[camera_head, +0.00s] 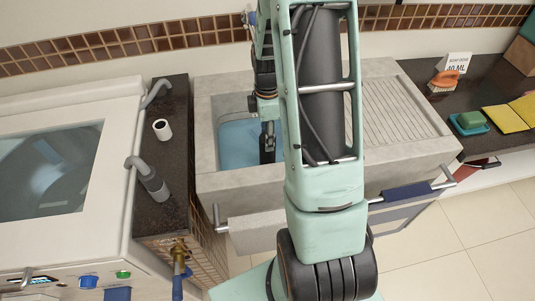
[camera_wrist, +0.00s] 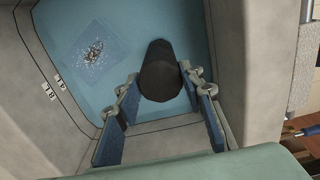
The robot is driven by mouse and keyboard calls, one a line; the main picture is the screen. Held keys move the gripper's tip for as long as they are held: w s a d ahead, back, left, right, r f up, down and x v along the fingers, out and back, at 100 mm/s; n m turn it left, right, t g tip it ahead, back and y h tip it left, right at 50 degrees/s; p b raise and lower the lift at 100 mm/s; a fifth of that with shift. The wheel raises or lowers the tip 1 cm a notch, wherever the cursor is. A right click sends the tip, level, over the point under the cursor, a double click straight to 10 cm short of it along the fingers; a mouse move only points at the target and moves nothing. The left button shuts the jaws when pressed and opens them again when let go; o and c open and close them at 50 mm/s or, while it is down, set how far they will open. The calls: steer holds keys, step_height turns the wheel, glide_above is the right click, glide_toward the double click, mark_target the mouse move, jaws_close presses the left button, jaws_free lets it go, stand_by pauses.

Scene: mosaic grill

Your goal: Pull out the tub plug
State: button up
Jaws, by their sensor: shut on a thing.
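The tub (camera_head: 207,150) is a grey stone basin holding blue water (camera_head: 238,145). In the wrist view the water (camera_wrist: 130,30) surrounds a dark, rounded cylindrical plug (camera_wrist: 160,68). My gripper (camera_wrist: 159,82) is shut on this plug, with a finger on each side of it. In the head view my gripper (camera_head: 267,140) reaches down into the tub, largely hidden by my arm. I cannot tell from these views whether the plug's lower end is seated or raised.
A pale square with a brown and white patch (camera_wrist: 93,52) shows in the water. The tub's walls stand close around my gripper. A ribbed drainboard (camera_head: 398,110) is at the right, and a washing machine (camera_head: 60,170) with a dark counter (camera_head: 165,95) at the left.

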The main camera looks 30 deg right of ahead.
steer(key=shift+r, duration=0.15)
steer(key=shift+r+p, duration=1.2)
steer(key=shift+r, duration=0.5)
